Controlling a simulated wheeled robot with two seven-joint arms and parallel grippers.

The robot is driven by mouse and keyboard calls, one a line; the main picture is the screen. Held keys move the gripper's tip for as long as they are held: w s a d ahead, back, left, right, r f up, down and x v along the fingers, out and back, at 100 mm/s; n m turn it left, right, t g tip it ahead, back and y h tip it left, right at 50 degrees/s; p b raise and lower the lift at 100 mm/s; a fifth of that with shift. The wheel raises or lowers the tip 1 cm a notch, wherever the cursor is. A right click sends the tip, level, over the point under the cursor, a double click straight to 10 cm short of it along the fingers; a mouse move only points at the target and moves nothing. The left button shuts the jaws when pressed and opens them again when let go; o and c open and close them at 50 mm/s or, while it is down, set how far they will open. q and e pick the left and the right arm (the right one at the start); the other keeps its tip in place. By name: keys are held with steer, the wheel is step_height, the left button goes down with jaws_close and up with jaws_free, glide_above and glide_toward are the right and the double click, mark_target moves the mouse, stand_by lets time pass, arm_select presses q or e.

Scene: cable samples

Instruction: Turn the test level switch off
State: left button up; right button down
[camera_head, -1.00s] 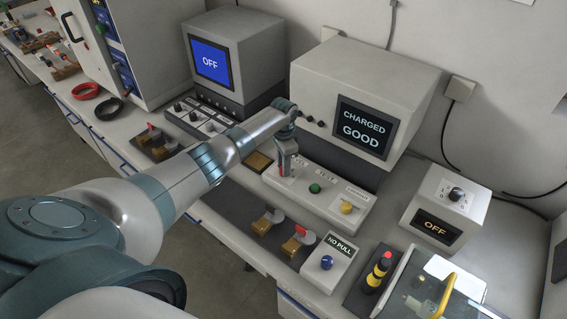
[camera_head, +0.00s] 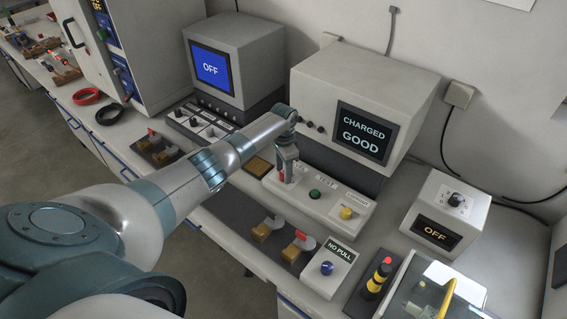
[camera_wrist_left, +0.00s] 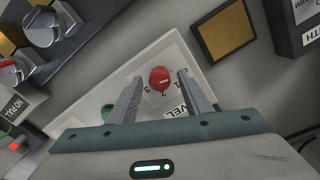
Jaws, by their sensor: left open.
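The red round knob (camera_wrist_left: 159,78) with a white pointer line stands on a white panel (camera_wrist_left: 175,52) in the left wrist view. A label beside it, partly hidden, ends in "VEL", and a digit is printed near it. My left gripper (camera_wrist_left: 160,84) is open, one finger on each side of the knob, with gaps visible between fingers and knob. In the head view, my left gripper (camera_head: 287,180) points down over the left end of the white control panel (camera_head: 328,207), where a bit of red shows. My right gripper is not in view.
The same panel carries a green button (camera_head: 315,194) and a yellow knob (camera_head: 346,213). Behind it stands a box with a "CHARGED GOOD" screen (camera_head: 362,133). A "NO PULL" box (camera_head: 341,250), an "OFF" dial box (camera_head: 470,214) and a black-and-yellow post (camera_head: 376,281) stand nearby.

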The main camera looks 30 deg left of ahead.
mark_target(283, 173)
arm_select(q)
steer(key=shift+r, duration=0.1)
step_height(283, 173, up, 17)
steer(key=b, duration=0.4)
stand_by(0.8)
